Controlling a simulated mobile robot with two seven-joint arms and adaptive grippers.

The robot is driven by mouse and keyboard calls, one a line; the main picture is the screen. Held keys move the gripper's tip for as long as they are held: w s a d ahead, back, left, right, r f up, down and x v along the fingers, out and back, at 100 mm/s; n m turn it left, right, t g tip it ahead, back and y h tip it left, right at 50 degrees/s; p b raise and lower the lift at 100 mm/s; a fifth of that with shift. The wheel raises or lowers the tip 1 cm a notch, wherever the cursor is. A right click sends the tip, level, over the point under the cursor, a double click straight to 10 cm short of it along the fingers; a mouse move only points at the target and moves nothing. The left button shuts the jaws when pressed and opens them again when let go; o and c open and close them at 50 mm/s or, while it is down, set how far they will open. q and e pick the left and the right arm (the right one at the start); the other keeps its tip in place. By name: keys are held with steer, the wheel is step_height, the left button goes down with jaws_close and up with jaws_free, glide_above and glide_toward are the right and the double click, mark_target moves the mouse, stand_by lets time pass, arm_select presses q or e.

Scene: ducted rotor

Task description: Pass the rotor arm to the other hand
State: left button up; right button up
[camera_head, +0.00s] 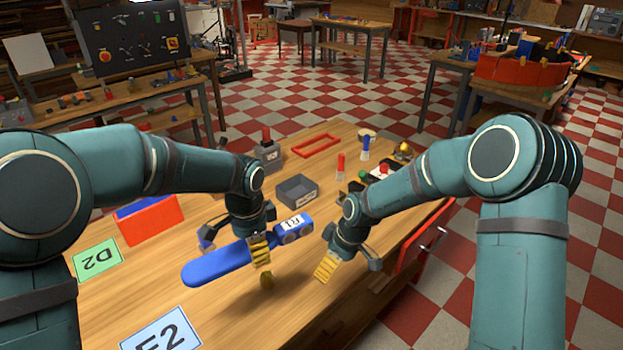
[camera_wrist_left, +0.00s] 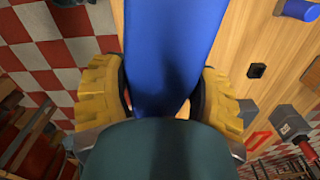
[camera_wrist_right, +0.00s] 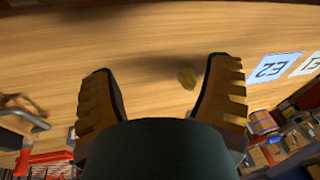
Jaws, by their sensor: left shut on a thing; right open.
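The rotor arm (camera_head: 217,268) is a long blue bar with a rounded left end and a block with a white label at its right end. My left gripper (camera_head: 259,255) is shut on the rotor arm near its middle and holds it above the table. In the left wrist view the blue bar (camera_wrist_left: 170,50) runs between the two yellow fingers (camera_wrist_left: 163,95). My right gripper (camera_head: 327,266) is open and empty just right of the labelled end, apart from it.
Cards D2 (camera_head: 97,260) and E2 (camera_head: 160,335) lie at the left.

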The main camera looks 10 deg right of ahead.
steer(key=w+d+r+n, duration=0.1)
steer(key=w+r+n, duration=0.4)
steer(key=r, duration=0.6)
steer(key=n+g, duration=0.2)
steer(key=n, duration=0.7)
glide_toward(297, 219)
steer(key=shift+y, duration=0.5)
steer(key=x, duration=1.1)
steer(key=shift+s+d+f, duration=0.1)
steer(key=shift+d+f, duration=0.2)
steer(key=shift+f, duration=0.05)
jaws_close()
arm_select(q)
steer(key=o, duration=1.4)
steer(key=shift+r, duration=0.1)
